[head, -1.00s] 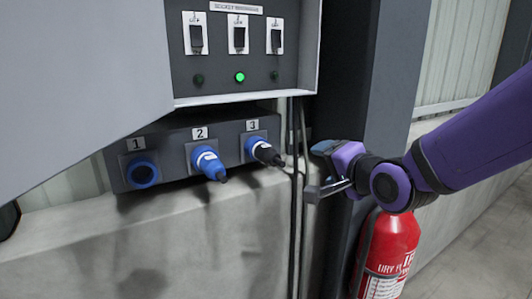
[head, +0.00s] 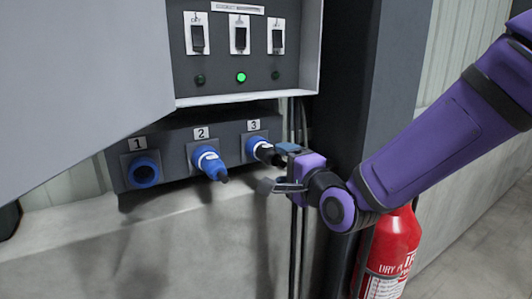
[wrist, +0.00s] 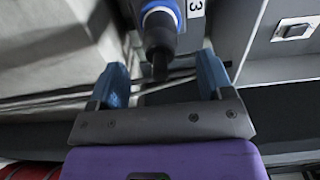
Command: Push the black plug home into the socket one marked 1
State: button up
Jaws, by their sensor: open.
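The black plug (head: 267,154) sits in the blue socket marked 3 (head: 254,142), its dark body angled down to the right; it also shows in the wrist view (wrist: 160,45). Socket 1 (head: 144,171) is a blue round socket at the left of the box, and it looks empty. A blue plug (head: 210,164) is in socket 2. My gripper (head: 283,167) is open beside the black plug's free end. In the wrist view its blue-padded fingers (wrist: 160,88) stand either side of the plug's tail, with gaps on both sides.
Above is a switch cabinet (head: 297,80) with three switches and a green light lit under the middle one. Its grey door (head: 80,80) hangs open at left. Dark vertical cables (head: 296,220) run near my gripper. A red fire extinguisher (head: 388,248) stands at right.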

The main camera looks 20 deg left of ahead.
aim_at(269, 155)
jog(key=x, duration=0.7)
jog(key=shift+w+a, duration=0.1)
jog(key=shift+w, duration=0.05)
jog(key=shift+w+r, duration=0.1)
jog(key=shift+a+r, duration=0.1)
jog(key=shift+r, duration=0.05)
dwell(0.7)
jog(key=shift+c, duration=0.4)
jog(key=c, duration=1.2)
jog(key=shift+s, duration=0.2)
jog(key=shift+s+d+f, duration=0.15)
jog(key=shift+d+f, duration=0.05)
jog(key=shift+d, duration=0.15)
jog(key=shift+v, duration=2.4)
